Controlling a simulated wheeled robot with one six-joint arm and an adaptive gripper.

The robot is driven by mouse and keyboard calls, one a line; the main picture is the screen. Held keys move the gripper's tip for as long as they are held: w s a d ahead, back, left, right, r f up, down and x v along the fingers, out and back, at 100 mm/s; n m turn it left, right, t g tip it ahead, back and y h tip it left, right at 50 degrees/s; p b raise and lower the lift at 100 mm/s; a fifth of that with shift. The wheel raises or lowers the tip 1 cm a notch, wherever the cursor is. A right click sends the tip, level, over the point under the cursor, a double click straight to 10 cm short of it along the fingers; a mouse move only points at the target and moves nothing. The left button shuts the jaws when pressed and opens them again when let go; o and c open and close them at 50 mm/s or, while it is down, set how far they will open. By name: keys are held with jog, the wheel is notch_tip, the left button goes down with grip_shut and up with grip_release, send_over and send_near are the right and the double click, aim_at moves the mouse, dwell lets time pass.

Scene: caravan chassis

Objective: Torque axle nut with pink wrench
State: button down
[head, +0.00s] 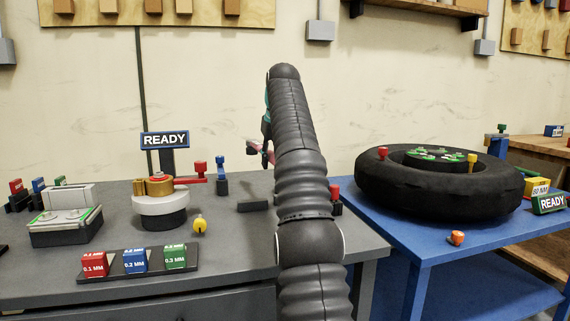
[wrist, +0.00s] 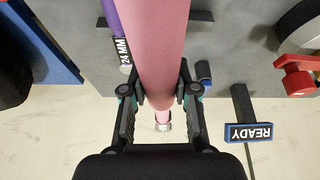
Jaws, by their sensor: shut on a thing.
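The pink wrench (wrist: 162,50) runs lengthwise through the wrist view. My gripper (wrist: 160,94) is shut around its shaft, one finger on each side. A small metal end (wrist: 163,127) shows beyond the fingers. In the head view my arm hides most of the gripper, and only a bit of the pink wrench (head: 255,148) shows left of it, above the grey bench. A hub fixture with a gold and red top (head: 155,186) stands on the bench, apart from the wrench. I cannot pick out the axle nut for certain.
A READY sign (head: 165,140) stands behind the hub. A purple tool (wrist: 112,22) marked 24 MM lies beside the wrench in the wrist view. Red, blue and green gauge blocks (head: 134,262) sit at the bench front. A tyre (head: 440,190) lies on the blue table (head: 400,236).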

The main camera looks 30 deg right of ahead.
jog(key=shift+s+a+r+n+y, duration=0.35)
jog(key=shift+a+r+n, duration=0.8)
jog(key=shift+a, duration=3.5)
jog(key=shift+s+a+r+n+y, duration=0.3)
jog(key=shift+a+r, duration=1.5)
jog(key=shift+a, duration=2.85)
jog(key=s+a+m+h, duration=0.1)
jog(key=s+a+m, duration=0.2)
jog(key=s+a, duration=0.7)
jog(key=a+r, duration=0.1)
jog(key=a, duration=0.3)
jog(key=shift+s, duration=0.25)
